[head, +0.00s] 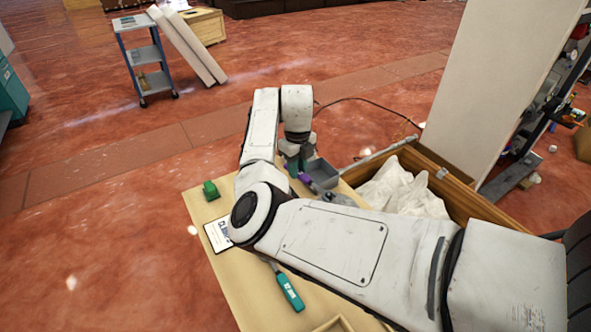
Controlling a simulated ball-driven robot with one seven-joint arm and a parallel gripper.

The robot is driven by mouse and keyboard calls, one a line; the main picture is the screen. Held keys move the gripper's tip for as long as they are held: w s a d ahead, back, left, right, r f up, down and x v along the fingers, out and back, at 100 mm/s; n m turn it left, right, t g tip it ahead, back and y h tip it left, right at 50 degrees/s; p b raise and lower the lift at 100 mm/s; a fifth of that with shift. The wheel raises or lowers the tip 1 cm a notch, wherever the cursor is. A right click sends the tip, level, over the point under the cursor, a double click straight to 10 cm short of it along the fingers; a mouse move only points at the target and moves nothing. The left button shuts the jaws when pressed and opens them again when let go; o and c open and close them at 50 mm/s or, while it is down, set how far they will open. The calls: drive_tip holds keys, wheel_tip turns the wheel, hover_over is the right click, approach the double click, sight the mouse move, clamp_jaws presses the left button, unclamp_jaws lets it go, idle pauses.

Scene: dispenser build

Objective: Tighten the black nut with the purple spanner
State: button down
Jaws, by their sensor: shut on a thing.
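My gripper (298,163) points down over the far part of the wooden table (205,190), shown small and partly behind my arm. It is shut on a purple piece (305,178), which I take to be the purple spanner; only a small part of it shows. A grey box-like part (321,172) stands right beside the gripper, and it may be part of the dispenser. I cannot make out the black nut, or whether the spanner touches it.
A green block (210,190), a white printed card (217,234) and a teal-handled tool (289,290) lie on the table. A wooden crate (447,180) with white cloth (402,190) stands at the right. A grey cart (145,55) is far off across open floor.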

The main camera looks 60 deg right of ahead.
idle(0.3)
drive_tip(key=shift+s+d+m+b, duration=0.2)
drive_tip(key=shift+d+m+b, duration=0.1)
drive_tip(key=shift+d+m, duration=0.25)
drive_tip(key=shift+s+d+m+b, duration=0.2)
drive_tip(key=shift+d+m+b, duration=0.05)
drive_tip(key=shift+d+m, duration=0.3)
drive_tip(key=shift+a+r, duration=0.1)
drive_tip(key=shift+a, duration=0.1)
drive_tip(key=shift+w+a+n+p, duration=0.2)
drive_tip(key=shift+a+n+p, duration=0.15)
drive_tip(key=shift+n+p, duration=0.15)
drive_tip(key=shift+r, duration=0.1)
drive_tip(key=shift+r+p, duration=1.55)
drive_tip(key=shift+r, duration=0.3)
